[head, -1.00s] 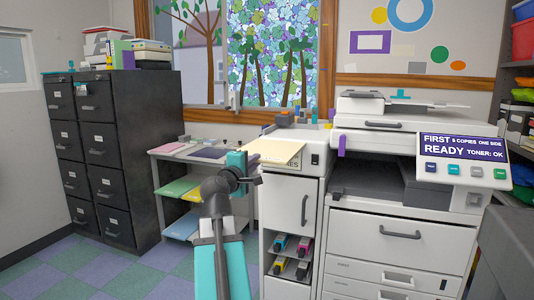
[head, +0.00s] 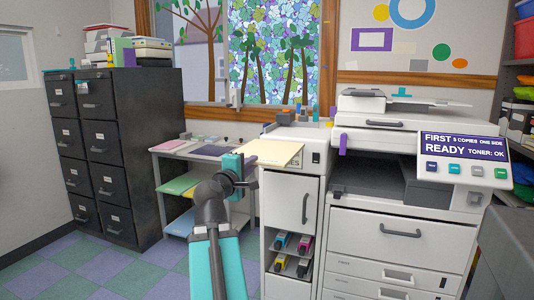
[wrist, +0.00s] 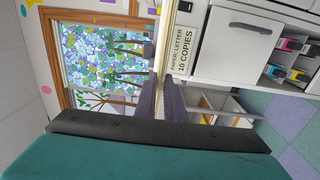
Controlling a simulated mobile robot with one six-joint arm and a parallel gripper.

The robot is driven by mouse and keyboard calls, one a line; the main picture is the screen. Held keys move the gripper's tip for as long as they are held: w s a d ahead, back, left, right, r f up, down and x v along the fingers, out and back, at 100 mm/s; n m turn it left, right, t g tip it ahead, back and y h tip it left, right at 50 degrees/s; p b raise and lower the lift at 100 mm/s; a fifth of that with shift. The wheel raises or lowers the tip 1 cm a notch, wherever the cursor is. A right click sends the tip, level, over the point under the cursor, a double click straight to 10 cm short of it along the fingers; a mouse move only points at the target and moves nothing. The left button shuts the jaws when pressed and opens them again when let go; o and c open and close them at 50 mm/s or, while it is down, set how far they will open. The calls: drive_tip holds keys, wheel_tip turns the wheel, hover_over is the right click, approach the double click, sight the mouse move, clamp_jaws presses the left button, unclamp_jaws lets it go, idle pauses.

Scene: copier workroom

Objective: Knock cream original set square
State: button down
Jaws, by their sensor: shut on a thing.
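The cream original set (head: 274,152) is a thin, flat stack of cream sheets. In the head view it lies level in front of the top of the white cabinet, its left end at my gripper (head: 246,168). In the wrist view the set (wrist: 170,38) shows edge-on as a narrow cream strip running up from between the dark fingers of my gripper (wrist: 161,78). My gripper is shut on the near end of the set. The sheets are too thin in view to tell whether their edges are even.
The white cabinet (head: 291,205) carries a paper label and open toner shelves. The copier (head: 400,225) with its panel (head: 464,160) stands to the right. A sheet-covered side table (head: 165,146) and a dark filing cabinet (head: 150,150) stand to the left.

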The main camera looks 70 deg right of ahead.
drive_tip(key=d, duration=0.3)
drive_tip(key=shift+w+d+r, duration=0.1)
drive_tip(key=shift+w+d, duration=0.05)
drive_tip(key=shift+d, duration=0.05)
drive_tip(key=a, duration=0.3)
drive_tip(key=shift+a, duration=0.4)
idle(0.5)
drive_tip(key=shift+a+r+b, duration=0.45)
drive_tip(key=shift+a+b, duration=0.15)
drive_tip(key=shift+r, duration=0.2)
